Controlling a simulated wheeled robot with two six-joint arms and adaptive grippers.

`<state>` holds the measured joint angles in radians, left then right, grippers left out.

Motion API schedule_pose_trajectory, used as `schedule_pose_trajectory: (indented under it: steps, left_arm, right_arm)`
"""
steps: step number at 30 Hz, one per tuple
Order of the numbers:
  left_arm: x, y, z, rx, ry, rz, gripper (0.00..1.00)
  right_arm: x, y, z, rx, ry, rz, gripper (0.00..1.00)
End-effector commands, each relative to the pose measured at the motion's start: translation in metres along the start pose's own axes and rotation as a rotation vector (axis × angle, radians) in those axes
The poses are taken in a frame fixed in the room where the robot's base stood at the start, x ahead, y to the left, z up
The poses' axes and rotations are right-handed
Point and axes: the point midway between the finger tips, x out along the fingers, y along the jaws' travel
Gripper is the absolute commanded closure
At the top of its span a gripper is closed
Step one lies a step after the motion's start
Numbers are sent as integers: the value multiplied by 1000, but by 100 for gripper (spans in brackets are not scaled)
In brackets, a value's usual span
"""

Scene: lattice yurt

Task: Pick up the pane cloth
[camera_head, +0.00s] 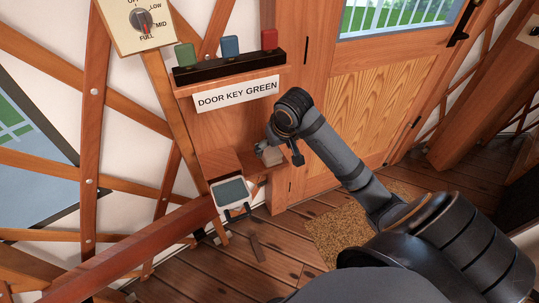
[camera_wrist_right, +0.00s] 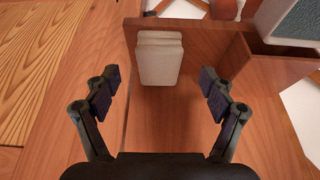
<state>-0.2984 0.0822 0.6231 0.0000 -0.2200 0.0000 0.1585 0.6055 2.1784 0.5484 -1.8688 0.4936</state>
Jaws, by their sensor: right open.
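The pane cloth looks like a small pale grey folded pad (camera_wrist_right: 160,58) on a wooden shelf, at the upper middle of the right wrist view. In the head view it shows as a small grey block (camera_head: 270,156), partly hidden by my right gripper. My right gripper (camera_head: 281,150) is over the low wooden shelf below the sign. In the right wrist view its two fingers (camera_wrist_right: 160,80) are spread wide, with the cloth ahead between them and not visibly touched. My left gripper is not in view.
A sign reading "DOOR KEY GREEN" (camera_head: 236,93) hangs below a dark rack (camera_head: 230,66) with green, blue and red blocks. A pale device with a grey-blue face (camera_head: 230,193) is left of the cloth. A wooden door (camera_head: 372,110) stands to the right.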

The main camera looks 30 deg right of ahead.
Motion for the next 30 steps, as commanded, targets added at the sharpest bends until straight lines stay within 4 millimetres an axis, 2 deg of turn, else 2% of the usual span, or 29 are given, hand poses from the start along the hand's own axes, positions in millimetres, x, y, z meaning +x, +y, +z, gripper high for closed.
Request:
schedule_pose_trajectory:
  steps: [3,8,10,15,18,26,30]
  left_arm:
    - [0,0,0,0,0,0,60]
    - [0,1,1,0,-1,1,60]
    - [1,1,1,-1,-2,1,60]
    - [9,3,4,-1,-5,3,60]
    - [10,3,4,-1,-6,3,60]
    - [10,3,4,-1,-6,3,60]
    - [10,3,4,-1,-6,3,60]
  right_arm:
    - [4,0,-12,2,2,-1,17]
    - [6,1,-15,1,2,2,17]
    - [9,0,-22,2,2,-2,17]
    - [44,0,-19,1,-3,0,17]
    - [55,1,-20,1,-1,2,17]
    - [59,1,-20,-1,1,2,17]
    - [58,1,-20,0,1,2,35]
